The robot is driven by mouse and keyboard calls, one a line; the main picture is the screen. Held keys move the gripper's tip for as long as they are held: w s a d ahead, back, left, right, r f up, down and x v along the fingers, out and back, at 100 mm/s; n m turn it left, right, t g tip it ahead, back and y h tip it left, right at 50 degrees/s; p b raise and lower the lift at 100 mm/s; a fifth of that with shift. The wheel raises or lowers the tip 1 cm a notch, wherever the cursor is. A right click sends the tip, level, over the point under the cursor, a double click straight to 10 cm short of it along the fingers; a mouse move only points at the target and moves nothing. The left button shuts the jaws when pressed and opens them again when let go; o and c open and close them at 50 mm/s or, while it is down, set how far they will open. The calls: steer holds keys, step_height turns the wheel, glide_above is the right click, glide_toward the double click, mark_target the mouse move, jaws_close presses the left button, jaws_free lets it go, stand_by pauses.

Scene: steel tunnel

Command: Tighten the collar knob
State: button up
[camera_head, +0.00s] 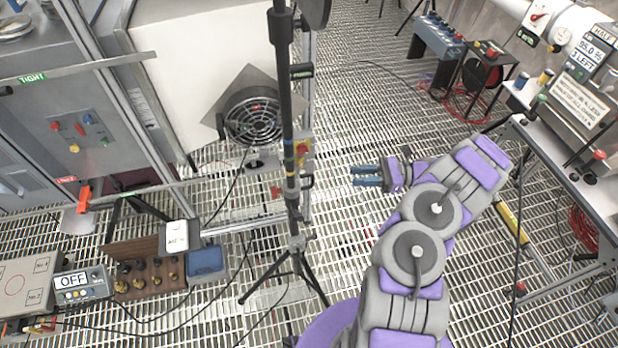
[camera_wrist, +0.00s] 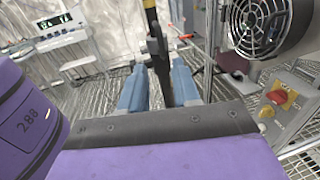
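A dark upright pole on a black tripod (camera_head: 297,243) stands left of my gripper (camera_head: 353,176). Grey collar-like fittings (camera_head: 292,195) sit low on the pole, with small red parts beside them. I cannot tell for certain which part is the collar knob. In the wrist view the pole carries a black collar (camera_wrist: 156,47), seen beyond and between my blue fingers (camera_wrist: 158,78). The fingers are apart and empty, pointing left toward the pole in the head view, with a gap before it. A small red part (camera_wrist: 185,37) shows right of the collar.
A round fan (camera_head: 252,116) is behind the pole, with a yellow-and-red switch box (camera_head: 301,151) near it. A wooden rack (camera_head: 147,272) and a meter reading OFF (camera_head: 83,284) are at lower left. A bench (camera_head: 560,165) is at right. Cables cross the grating floor.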

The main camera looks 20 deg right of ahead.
mark_target(312, 185)
steer(key=w+a, duration=0.1)
steer(key=a, duration=0.8)
steer(key=w+a+b, duration=0.1)
steer(key=a, duration=0.3)
steer(key=shift+w+a, duration=0.35)
steer(key=shift+a, duration=0.05)
steer(key=shift+d+f, duration=0.1)
steer(key=shift+d, duration=0.45)
steer(key=shift+a, duration=0.55)
steer(key=c, duration=0.3)
jaws_close()
steer(key=shift+w, duration=0.1)
